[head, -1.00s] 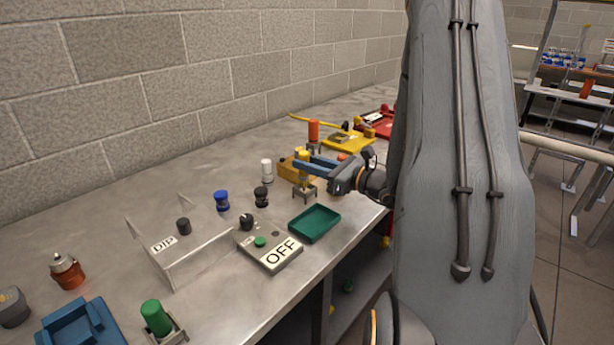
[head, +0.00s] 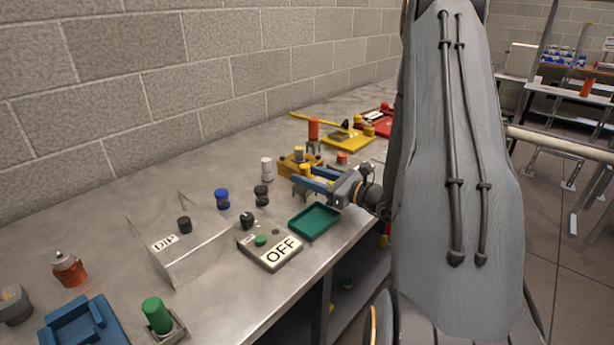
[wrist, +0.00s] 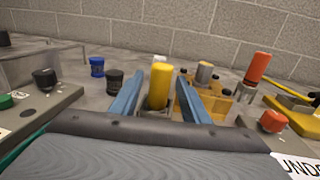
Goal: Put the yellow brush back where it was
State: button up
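The yellow brush (head: 305,170) shows as an upright yellow cylinder between my blue fingers. It also shows in the wrist view (wrist: 160,84), with a visible gap to the finger on each side. My gripper (head: 312,178) is open around it, and in the wrist view its two fingers (wrist: 159,92) stand apart. A small grey stand (head: 299,191) is under the brush, partly hidden by the fingers. The brush appears to stand in it, but its lower end is hidden.
Behind are a yellow-orange holder (head: 287,165) with a grey-yellow cylinder, and an orange cylinder (head: 313,129). A green tray (head: 314,222) and an OFF switch box (head: 270,247) lie nearer. Black (head: 261,194), white (head: 266,169) and blue (head: 222,198) pieces stand left.

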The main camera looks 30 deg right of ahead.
jog(key=shift+r, duration=0.2)
jog(key=b+v, duration=0.2)
jog(key=v, duration=1)
jog(key=shift+d+f, duration=0.1)
dwell(0.3)
